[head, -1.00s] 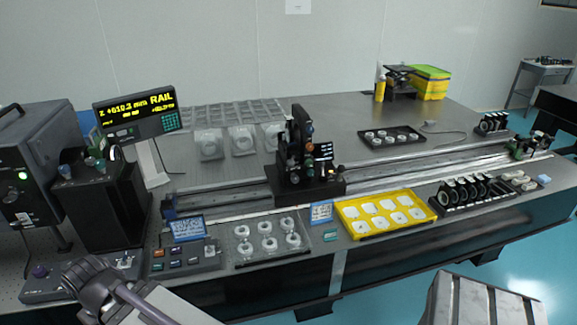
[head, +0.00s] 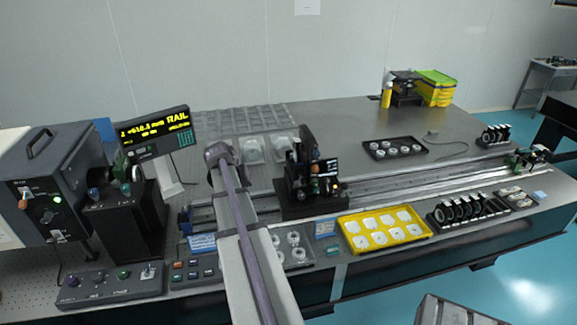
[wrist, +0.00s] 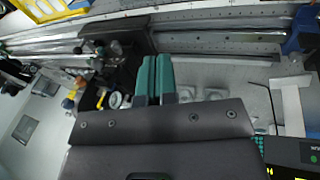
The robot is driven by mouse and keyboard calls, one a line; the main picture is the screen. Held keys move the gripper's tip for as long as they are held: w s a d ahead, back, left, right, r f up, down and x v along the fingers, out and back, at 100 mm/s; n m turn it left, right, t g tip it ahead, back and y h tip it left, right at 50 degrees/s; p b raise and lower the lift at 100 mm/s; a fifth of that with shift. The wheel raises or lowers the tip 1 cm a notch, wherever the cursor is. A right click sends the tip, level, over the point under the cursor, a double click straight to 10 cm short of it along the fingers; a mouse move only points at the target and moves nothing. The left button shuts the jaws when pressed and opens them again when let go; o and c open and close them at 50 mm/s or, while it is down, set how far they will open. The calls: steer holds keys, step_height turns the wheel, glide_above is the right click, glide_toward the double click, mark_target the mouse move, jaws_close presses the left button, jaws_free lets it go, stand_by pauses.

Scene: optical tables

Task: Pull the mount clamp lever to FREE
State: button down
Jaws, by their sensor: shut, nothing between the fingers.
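The black optical mount (head: 309,165) stands on its dark carriage (head: 312,205) on the long rail. In the wrist view, the mount (wrist: 108,72) is left of my fingers, with small knobs and a yellow part. I cannot make out which part is the clamp lever or how it is set. My gripper (wrist: 156,66) has teal fingers, shut together and empty, pointing towards the rail beside the mount and apart from it. In the head view my arm hides the gripper.
The rail (head: 420,178) crosses the table. The yellow tray (head: 384,243), a row of black lens holders (head: 465,213) and clear cases (head: 253,150) lie around it. The RAIL display (head: 157,132) stands left. The table's back right is mostly open.

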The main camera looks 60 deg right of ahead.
mark_target(299, 181)
steer(key=d+r+m+g+h, duration=0.1)
steer(key=d+r+m+h, duration=0.1)
steer(key=d, duration=1)
steer(key=shift+s+r+m+h, duration=0.3)
steer(key=shift+r+m, duration=0.5)
steer(key=shift+m, duration=0.1)
steer(key=s+d+f+b, duration=0.6)
steer(key=f+b, duration=0.2)
steer(key=f, duration=0.1)
steer(key=shift+d+b, duration=0.25)
steer(key=shift+b, duration=0.1)
steer(key=shift+a+f, duration=0.1)
steer(key=shift+a, duration=0.05)
